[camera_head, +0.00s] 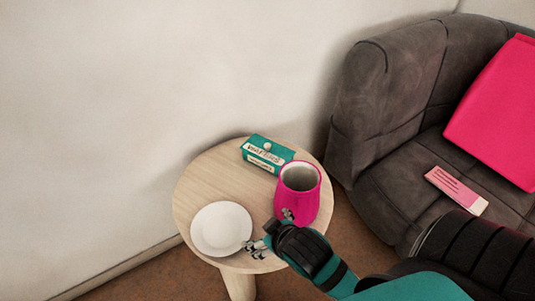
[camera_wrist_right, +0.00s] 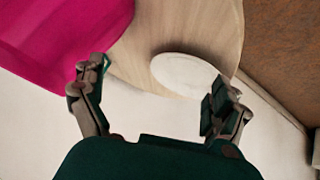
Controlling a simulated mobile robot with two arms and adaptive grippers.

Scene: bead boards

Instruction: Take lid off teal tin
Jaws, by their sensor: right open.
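The teal tin (camera_head: 267,155) sits at the back of the small round table in the head view. It is box-shaped, with a white label on its front and a small pale knob on its lid (camera_head: 270,146). The lid is on the tin. My right gripper (camera_head: 272,231) is open and empty at the table's front edge, in front of the pink pot and well short of the tin. Its two spread fingers show in the right wrist view (camera_wrist_right: 160,82). The tin does not show there. My left gripper is not in view.
A pink pot (camera_head: 296,206), open at the top, stands between my right gripper and the tin. A white plate (camera_head: 221,229) lies at the table's front left. The wooden table top (camera_head: 205,178) is bare at the left. A grey sofa (camera_head: 385,110) stands at the right.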

